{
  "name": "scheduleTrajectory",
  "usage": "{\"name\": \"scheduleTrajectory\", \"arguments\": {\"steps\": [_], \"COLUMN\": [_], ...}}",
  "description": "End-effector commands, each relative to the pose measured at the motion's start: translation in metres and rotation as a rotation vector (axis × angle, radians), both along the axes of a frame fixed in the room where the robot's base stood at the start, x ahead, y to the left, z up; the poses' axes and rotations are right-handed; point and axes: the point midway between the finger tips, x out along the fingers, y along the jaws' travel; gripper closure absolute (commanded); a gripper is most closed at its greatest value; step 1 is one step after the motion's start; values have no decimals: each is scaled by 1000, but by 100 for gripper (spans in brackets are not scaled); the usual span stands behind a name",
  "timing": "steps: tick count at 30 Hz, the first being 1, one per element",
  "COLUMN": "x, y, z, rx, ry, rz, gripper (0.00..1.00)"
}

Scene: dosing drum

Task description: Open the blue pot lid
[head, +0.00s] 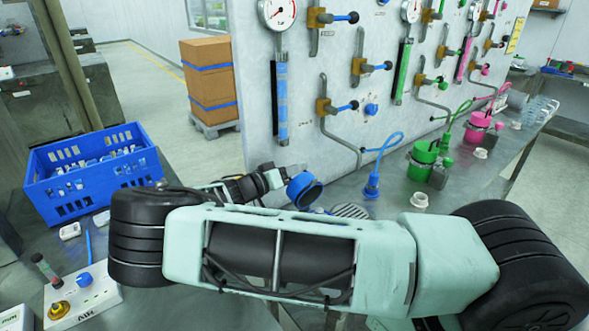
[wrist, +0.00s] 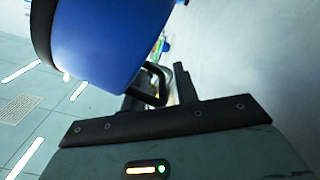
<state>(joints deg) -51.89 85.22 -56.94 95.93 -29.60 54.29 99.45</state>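A blue round piece with a dark rim (head: 304,190), which looks like the blue pot lid, stands tilted just beyond my arm in the head view. In the wrist view it is large and close at the upper left (wrist: 105,40). My gripper (head: 277,178) is right beside it, partly hidden behind my arm. In the wrist view the dark fingers (wrist: 160,95) show below the blue piece, with a black bent bar between them. I cannot tell whether they grip that bar.
A green pot (head: 424,153) and a pink pot (head: 477,121) stand farther along the bench. A blue connector with a hose (head: 372,185) is nearer. The gauge panel (head: 345,90) rises behind. A blue crate (head: 95,172) and a control box (head: 85,300) are at the left.

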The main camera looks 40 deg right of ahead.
Motion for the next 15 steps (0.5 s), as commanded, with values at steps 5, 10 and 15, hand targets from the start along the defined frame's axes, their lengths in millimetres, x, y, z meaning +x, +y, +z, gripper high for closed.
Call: {"name": "scheduleTrajectory", "arguments": {"steps": [5, 10, 15], "x": [0, 1, 0], "y": [0, 15, 49], "z": [2, 0, -3], "rx": [-2, -2, 0], "ry": [-1, -1, -2], "rz": [0, 4, 5], "gripper": [70, 70, 70]}}
